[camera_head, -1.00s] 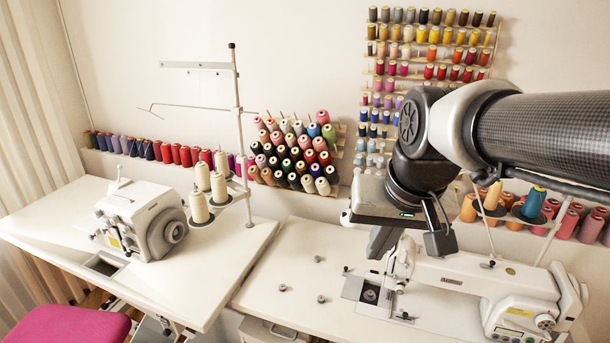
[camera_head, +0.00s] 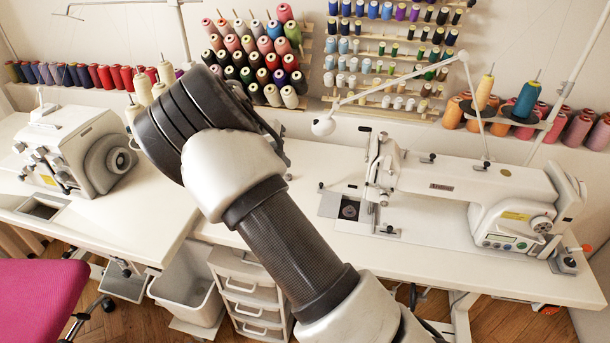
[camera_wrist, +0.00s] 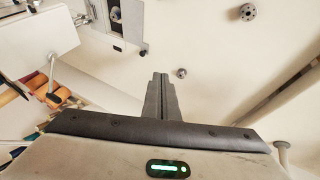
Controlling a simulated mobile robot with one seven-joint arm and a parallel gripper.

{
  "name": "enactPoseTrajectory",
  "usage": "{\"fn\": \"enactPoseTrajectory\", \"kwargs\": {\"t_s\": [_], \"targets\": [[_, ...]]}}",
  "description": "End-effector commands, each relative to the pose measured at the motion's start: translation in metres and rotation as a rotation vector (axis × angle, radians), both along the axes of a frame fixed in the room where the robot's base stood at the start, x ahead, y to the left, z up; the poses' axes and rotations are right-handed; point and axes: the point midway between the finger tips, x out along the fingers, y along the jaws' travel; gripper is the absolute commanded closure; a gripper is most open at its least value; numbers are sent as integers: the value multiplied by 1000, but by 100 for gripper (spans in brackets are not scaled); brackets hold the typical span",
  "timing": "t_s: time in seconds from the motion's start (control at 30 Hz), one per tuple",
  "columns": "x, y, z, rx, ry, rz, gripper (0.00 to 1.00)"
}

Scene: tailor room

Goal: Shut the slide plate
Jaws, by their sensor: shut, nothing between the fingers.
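The white sewing machine (camera_head: 470,190) stands on the right table. At the left end of its bed, the metal slide plate (camera_head: 328,206) lies beside a dark opening with a round bobbin part (camera_head: 350,210) showing, so the plate appears open. In the wrist view this bobbin area (camera_wrist: 115,14) is at the top edge, left of centre, partly cut off. My gripper (camera_wrist: 161,77) is shut and empty, pointing over the white tabletop, to the right of and apart from the plate area in that view. In the head view my arm hides the gripper.
Loose bobbins lie on the tabletop, one (camera_wrist: 181,72) just beyond my fingertips and one (camera_wrist: 248,12) further off. Another machine (camera_head: 75,155) stands on the left table. Thread racks (camera_head: 385,60) line the wall. Drawers (camera_head: 250,295) stand below the right table.

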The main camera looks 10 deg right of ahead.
Motion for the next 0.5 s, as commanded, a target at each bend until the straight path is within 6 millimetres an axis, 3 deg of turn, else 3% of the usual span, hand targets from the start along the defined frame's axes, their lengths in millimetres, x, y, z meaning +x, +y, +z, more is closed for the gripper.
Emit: {"fn": "enactPoseTrajectory", "kwargs": {"t_s": [0.17, 0.5], "targets": [[4, -11, -18, -4, 2, -2, 100], [21, -46, -79, -3, 3, -3, 100]]}}
